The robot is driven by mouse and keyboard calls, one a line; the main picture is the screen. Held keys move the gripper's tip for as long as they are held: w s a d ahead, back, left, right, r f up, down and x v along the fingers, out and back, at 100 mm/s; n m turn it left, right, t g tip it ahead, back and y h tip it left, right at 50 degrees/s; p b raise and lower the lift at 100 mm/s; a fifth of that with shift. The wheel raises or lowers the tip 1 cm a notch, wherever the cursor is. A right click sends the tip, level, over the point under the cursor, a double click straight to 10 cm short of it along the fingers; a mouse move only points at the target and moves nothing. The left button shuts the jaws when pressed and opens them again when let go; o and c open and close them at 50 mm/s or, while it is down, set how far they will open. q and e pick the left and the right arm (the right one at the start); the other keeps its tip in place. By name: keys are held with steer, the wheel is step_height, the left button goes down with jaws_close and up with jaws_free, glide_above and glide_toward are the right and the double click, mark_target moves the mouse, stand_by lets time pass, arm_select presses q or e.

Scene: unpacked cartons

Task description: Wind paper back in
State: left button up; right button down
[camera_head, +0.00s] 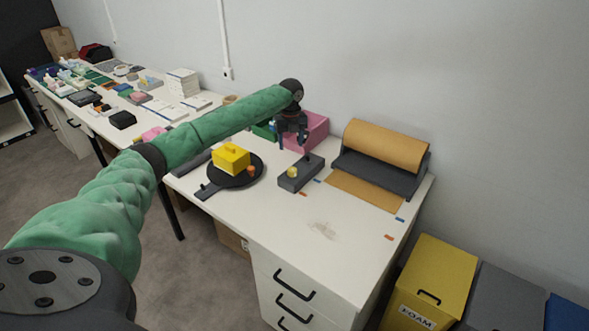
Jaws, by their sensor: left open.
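A roll of brown paper (385,145) lies in a dark dispenser (377,173) at the right end of the table. A flat strip of paper (365,190) extends from the dispenser's front onto the white tabletop. My left gripper (292,147) is open, pointing down, left of the roll and apart from it. It hangs near a grey block (301,173) with a small yellow knob (292,172) on top. Its fingers look empty. My right gripper is not in view.
A yellow box (231,158) sits on a round black plate (236,175). A pink bin (312,131) stands behind my gripper. A yellow foam bin (431,283) stands on the floor at right. The table's front middle is mostly clear, with small coloured strips.

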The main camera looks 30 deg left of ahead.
mark_target(292, 170)
arm_select(q)
steer(key=f+b, duration=0.2)
steer(key=f, duration=0.1)
steer(key=f+b, duration=0.1)
steer(key=b, duration=0.1)
steer(key=shift+w+f, duration=0.3)
steer(key=shift+w, duration=0.1)
steer(key=shift+f, duration=0.1)
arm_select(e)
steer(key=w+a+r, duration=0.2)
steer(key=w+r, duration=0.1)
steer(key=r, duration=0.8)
arm_select(q)
steer(key=shift+f+p, duration=1.35)
steer(key=shift+f, duration=2.45)
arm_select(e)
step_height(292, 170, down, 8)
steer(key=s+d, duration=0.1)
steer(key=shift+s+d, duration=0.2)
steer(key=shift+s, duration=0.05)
arm_select(q)
steer(key=c, duration=1)
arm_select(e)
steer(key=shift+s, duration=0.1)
